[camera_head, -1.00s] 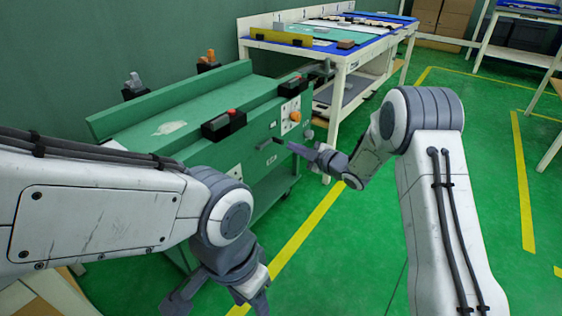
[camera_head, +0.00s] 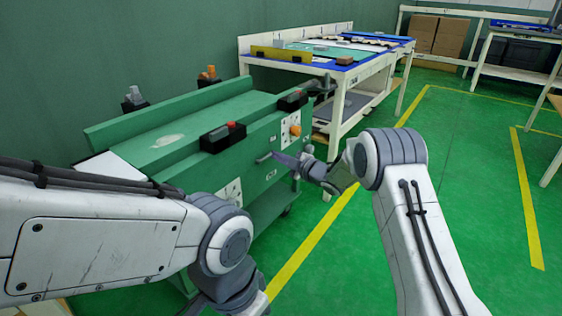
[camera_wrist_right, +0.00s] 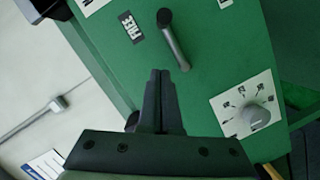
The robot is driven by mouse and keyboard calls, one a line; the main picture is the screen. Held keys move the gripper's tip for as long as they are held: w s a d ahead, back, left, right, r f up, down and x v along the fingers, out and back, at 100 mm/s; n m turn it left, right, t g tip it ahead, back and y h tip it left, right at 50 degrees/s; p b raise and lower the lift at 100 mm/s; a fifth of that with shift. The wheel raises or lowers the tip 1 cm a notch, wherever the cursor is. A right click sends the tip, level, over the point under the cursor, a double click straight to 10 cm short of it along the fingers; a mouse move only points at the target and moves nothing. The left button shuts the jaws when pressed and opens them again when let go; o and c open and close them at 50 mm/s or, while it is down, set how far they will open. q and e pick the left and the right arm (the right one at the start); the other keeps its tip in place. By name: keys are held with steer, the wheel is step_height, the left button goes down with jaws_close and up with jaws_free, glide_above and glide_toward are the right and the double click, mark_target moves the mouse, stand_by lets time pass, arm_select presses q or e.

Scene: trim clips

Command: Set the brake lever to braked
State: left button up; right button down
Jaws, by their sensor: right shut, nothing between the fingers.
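The brake lever is a short dark grey handle on the front face of the green machine (camera_head: 262,180). In the right wrist view the lever (camera_wrist_right: 174,42) runs from its pivot at the top down and slightly right, beside a small black label whose text I cannot read surely. In the head view the lever (camera_head: 264,157) shows small. My right gripper (camera_head: 276,156) is shut and empty at the machine's front. In the right wrist view its fingertips (camera_wrist_right: 160,72) appear just left of the lever's free end; contact cannot be told. Only my left wrist shows; its fingers are below the frame.
A grey knob (camera_wrist_right: 256,117) on a white dial plate sits right of the lever in the wrist view. An orange knob (camera_head: 295,130) and black blocks with red buttons (camera_head: 231,126) are on the machine. A white workbench (camera_head: 345,68) stands behind. Green floor is clear at right.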

arm_select(q)
step_height(320, 180, down, 2)
steer(key=shift+f+b, duration=0.1)
steer(key=shift+b, duration=0.8)
arm_select(e)
steer(key=w+f, duration=0.1)
steer(key=w, duration=0.1)
steer(key=w+f, duration=0.1)
steer(key=w, duration=0.1)
steer(key=shift+w+d+f, duration=0.1)
steer(key=shift+d+f, duration=0.2)
